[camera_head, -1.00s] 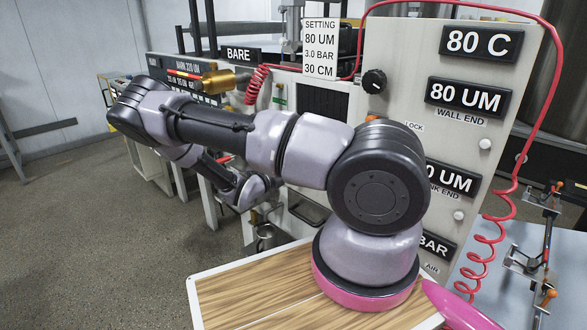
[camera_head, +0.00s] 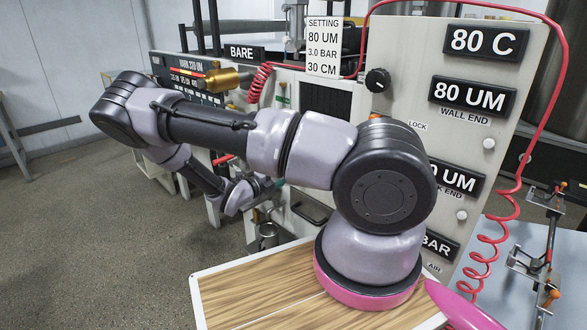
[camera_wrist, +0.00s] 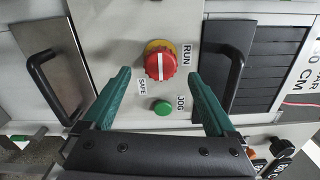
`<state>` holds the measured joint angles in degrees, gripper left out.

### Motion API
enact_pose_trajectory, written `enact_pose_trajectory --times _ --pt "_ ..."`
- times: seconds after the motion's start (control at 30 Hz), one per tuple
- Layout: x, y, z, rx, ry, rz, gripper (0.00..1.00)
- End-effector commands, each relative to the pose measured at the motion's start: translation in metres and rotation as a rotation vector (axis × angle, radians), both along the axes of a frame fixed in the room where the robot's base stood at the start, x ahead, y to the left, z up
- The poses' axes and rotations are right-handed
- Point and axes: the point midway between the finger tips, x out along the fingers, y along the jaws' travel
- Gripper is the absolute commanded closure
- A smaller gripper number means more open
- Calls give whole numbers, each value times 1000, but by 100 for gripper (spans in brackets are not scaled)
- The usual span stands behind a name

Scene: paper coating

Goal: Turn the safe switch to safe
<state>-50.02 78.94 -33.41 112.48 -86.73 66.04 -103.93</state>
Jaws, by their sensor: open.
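The safe switch (camera_wrist: 160,64) is a round red knob on a yellow base, in the wrist view. Its white line runs up and down in the picture. A RUN label (camera_wrist: 187,54) is right of it and a SAFE label (camera_wrist: 142,88) is below left. My gripper (camera_wrist: 159,75) is open, with one teal finger on each side below the knob. Nothing is between the fingers' inner faces that I can see them touch; the remaining distance to the knob is hard to tell. In the head view my arm mostly hides the gripper, and I cannot make out the switch there.
A green button (camera_wrist: 162,108) with a JOG label (camera_wrist: 181,102) lies close below the knob. Dark panels with handles flank it: a left handle (camera_wrist: 50,88) and a right handle (camera_wrist: 233,82). A control cabinet (camera_head: 400,100) with a red hose stands beside my arm.

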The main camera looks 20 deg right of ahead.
Motion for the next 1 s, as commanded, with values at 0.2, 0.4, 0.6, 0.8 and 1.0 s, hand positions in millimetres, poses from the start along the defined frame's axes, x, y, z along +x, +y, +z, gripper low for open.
enact_pose_trajectory --times 0.2,0.4,0.6,0.8,1.0 --pt "-13 37 0 1 -1 2 8" --pt "-18 50 0 0 1 1 8" --pt "-18 51 0 1 1 0 8" --pt "-18 51 0 1 1 0 8" --pt "-24 48 11 81 -74 -63 8"
